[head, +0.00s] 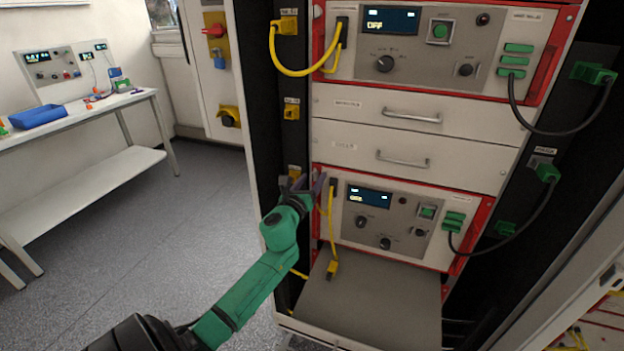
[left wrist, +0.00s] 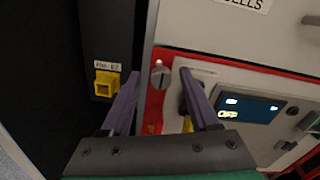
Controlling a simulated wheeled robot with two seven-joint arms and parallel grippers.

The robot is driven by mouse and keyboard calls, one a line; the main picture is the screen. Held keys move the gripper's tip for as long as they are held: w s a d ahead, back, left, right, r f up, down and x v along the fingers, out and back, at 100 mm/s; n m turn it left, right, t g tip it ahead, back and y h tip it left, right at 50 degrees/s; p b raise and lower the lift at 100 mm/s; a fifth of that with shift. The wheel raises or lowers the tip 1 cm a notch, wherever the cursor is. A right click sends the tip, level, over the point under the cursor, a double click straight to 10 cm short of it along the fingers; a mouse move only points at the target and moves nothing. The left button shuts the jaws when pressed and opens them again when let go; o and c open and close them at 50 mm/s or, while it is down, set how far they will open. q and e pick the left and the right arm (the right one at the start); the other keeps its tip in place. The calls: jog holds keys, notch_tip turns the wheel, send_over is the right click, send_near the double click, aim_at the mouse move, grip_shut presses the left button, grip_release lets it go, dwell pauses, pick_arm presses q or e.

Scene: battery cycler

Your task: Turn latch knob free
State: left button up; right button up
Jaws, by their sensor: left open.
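The latch knob (left wrist: 159,75), a small round silver knob with a slot, sits on the red edge strip at the left of the lower cycler unit (head: 400,225). My left gripper (head: 311,184) is at that unit's upper left corner in the head view and hides the knob there. In the left wrist view its two purple fingers (left wrist: 160,84) are open, one on each side of the knob, with gaps visible between them and it. How far the fingertips are from the panel I cannot tell. My right gripper is not in view.
A yellow socket (left wrist: 104,83) sits on the dark post left of the fingers. A yellow cable (head: 331,225) hangs close right of the gripper, its plug (head: 332,269) above a grey shelf (head: 370,305). Drawers with handles (head: 403,161) are above. Open floor lies left.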

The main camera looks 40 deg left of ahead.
pick_arm(q)
jog(key=shift+w, duration=0.1)
jog(key=shift+c, duration=0.3)
grip_shut()
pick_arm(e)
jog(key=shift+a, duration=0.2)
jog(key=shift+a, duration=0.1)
